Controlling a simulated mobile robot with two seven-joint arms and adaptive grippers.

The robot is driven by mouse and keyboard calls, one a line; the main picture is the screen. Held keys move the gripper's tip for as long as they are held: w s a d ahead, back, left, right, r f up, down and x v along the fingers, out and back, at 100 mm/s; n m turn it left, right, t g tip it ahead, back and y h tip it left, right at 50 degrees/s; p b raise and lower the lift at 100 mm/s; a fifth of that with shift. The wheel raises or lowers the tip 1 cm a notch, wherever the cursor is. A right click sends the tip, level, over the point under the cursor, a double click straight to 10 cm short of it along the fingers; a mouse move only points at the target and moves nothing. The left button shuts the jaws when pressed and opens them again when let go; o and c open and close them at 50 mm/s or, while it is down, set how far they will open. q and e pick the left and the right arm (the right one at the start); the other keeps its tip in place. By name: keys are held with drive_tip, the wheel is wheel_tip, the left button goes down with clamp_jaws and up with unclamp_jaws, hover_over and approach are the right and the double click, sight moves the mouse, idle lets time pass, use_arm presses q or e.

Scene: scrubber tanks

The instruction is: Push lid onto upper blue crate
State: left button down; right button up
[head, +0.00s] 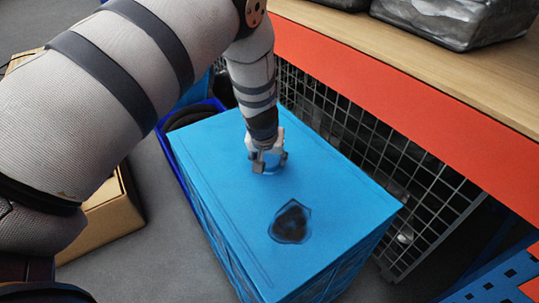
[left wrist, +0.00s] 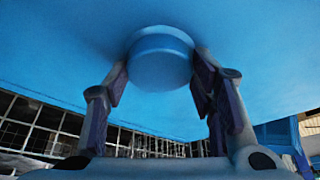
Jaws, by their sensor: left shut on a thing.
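The flat blue lid (head: 325,190) lies over the top of the upper blue crate (head: 213,232) in the head view, with edges roughly lined up. I cannot tell whether it is fully seated. A dark, irregular patch or opening (head: 290,222) shows near its front. My left gripper (head: 267,163) points down at the lid's far half. In the left wrist view, its fingers (left wrist: 162,72) are shut on a round blue knob (left wrist: 160,58) on the blue surface. The lower part of the crate is cut off or hidden. My right gripper is not in view.
A wooden shelf (head: 470,75) with an orange front beam (head: 400,98) runs along the right, with dark wrapped goods (head: 455,22) on it. Wire mesh (head: 425,215) stands behind the crate. A cardboard box (head: 112,215) and a darker blue bin (head: 178,108) lie left.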

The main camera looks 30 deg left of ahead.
use_arm(q)
drive_tip(key=shift+f, duration=0.1)
idle(0.4)
drive_tip(key=shift+f, duration=0.3)
drive_tip(key=shift+f, duration=0.8)
idle(0.8)
drive_tip(key=c, duration=0.6)
unclamp_jaws()
drive_tip(key=shift+r, duration=0.1)
drive_tip(key=shift+c, duration=0.2)
drive_tip(key=o, duration=0.6)
drive_tip(key=shift+o, duration=0.2)
